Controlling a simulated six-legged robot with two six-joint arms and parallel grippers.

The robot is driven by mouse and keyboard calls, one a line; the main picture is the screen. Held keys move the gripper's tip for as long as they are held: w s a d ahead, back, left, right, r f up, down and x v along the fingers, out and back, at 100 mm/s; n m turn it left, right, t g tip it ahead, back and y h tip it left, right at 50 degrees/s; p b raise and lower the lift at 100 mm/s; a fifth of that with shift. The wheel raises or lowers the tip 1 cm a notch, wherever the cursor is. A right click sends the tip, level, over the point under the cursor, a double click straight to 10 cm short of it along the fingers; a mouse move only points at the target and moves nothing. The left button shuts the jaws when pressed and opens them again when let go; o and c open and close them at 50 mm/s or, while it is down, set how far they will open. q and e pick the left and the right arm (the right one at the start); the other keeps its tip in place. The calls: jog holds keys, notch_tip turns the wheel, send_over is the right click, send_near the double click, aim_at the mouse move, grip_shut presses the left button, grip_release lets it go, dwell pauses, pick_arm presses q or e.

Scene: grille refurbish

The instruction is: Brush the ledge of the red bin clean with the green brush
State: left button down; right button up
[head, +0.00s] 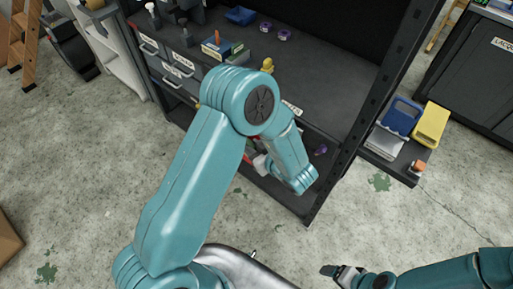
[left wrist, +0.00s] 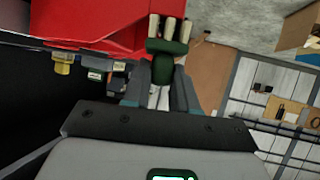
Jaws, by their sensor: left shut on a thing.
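My left gripper (left wrist: 160,92) is shut on the green brush (left wrist: 165,47), as the left wrist view shows. The brush's pale bristles point toward the red bin (left wrist: 90,28) and overlap its edge in that view; I cannot tell whether they touch it. In the head view my left arm covers most of the lower shelf, and only a small red patch shows there, perhaps the bin. The bin's ledge and any dirt on it cannot be made out. My right gripper (head: 340,271) is low at the right, above the floor, apart from everything; its jaw opening is unclear.
A dark workbench (head: 330,80) with drawers and a black post stands ahead. A blue box and a yellow box (head: 431,124) sit on a side shelf at the right. A purple item (head: 321,150) lies on the lower shelf. The floor in front is clear.

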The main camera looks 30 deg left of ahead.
pick_arm(q)
jog(key=shift+w+a+f, duration=0.1)
jog(key=shift+w+a, duration=0.05)
jog(key=shift+a, duration=0.95)
jog(key=shift+w+a, duration=0.1)
jog(key=shift+a, duration=1.35)
jog(key=shift+a+r, duration=0.2)
jog(key=shift+a, duration=0.2)
jog(key=shift+a+r+p, duration=0.15)
jog(key=shift+r+p, duration=0.45)
jog(key=shift+p, duration=0.1)
notch_tip(320, 180, up, 8)
jog(key=p, duration=0.6)
jog(key=shift+s+f, duration=0.15)
jog(key=shift+f, duration=0.05)
